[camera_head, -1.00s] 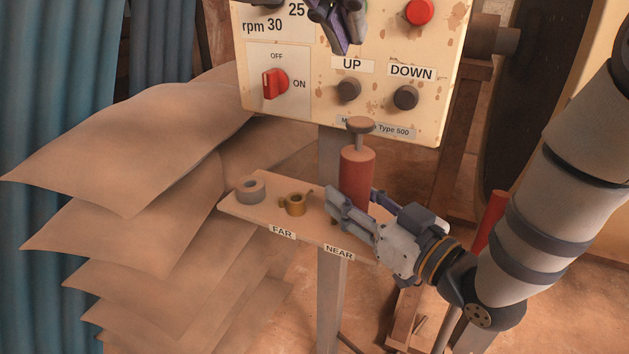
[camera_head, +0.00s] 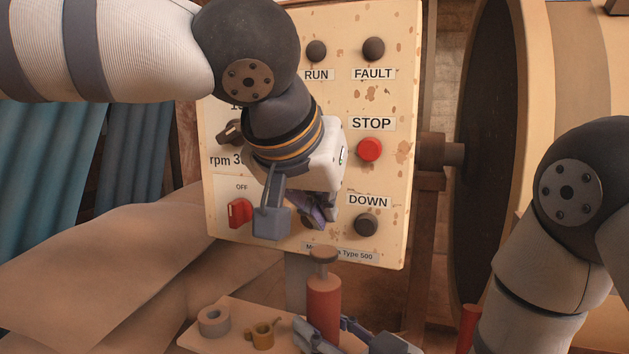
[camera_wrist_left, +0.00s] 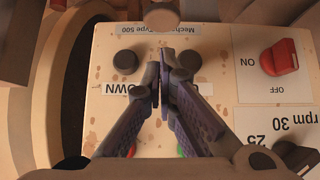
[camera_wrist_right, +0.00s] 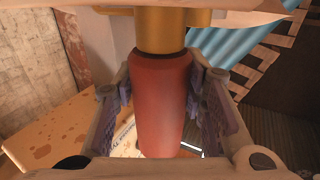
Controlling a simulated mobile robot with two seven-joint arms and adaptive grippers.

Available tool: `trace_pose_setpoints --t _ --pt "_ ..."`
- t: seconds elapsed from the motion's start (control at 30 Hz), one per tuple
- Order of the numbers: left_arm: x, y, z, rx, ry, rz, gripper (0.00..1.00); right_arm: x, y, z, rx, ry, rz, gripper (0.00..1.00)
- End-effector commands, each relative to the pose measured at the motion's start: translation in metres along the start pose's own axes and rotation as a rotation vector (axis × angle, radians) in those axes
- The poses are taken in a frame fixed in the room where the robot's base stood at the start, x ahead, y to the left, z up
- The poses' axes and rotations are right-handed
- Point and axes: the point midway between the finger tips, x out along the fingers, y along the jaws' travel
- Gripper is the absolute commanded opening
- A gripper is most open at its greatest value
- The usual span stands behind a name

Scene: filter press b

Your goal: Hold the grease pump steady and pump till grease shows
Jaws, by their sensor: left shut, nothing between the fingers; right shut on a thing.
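The grease pump (camera_head: 323,305) is an upright red cylinder with a brown knob (camera_head: 324,255) on a thin stem. It stands at the shelf's right part. My right gripper (camera_head: 328,335) is shut around its lower body from the right. The right wrist view shows the red body (camera_wrist_right: 160,100) between the fingers, with a brass-coloured part at its end. My left gripper (camera_head: 308,218) is shut and empty, in front of the panel and above the knob, apart from it. In the left wrist view its fingertips (camera_wrist_left: 166,58) meet, with the knob (camera_wrist_left: 162,17) beyond. No grease is visible.
The control panel (camera_head: 390,100) stands close behind the pump, with a red switch (camera_head: 240,212) and a red STOP button (camera_head: 369,149). The shelf (camera_head: 228,340) also bears a grey ring (camera_head: 213,320) and a brass fitting (camera_head: 262,335). Sacks (camera_head: 100,250) are stacked left.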

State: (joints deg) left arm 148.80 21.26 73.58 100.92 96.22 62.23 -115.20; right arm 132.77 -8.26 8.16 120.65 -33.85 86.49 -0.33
Motion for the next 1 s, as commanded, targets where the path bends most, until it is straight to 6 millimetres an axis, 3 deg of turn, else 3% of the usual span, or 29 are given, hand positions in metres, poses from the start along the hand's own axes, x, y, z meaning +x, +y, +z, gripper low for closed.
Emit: trace_pose_setpoints --t 0.2,0.6,0.83,1.0 --pt "0.015 -0.001 0.016 -0.001 0.001 0.0 0.0 0.0 0.0 0.0 -0.001 -0.001 0.001 0.0" --pt "0.018 -0.001 0.019 -0.002 0.002 -0.001 0.0 0.0 0.0 0.0 0.0 -0.001 0.0 0.0" --pt "0.036 -0.001 0.038 0.001 -0.001 0.0 0.0 0.0 0.0 0.0 0.0 -0.001 0.0 0.0" --pt "0.038 -0.001 0.039 -0.001 -0.001 0.0 0.0 0.0 0.0 0.0 0.0 -0.001 0.0 0.0"
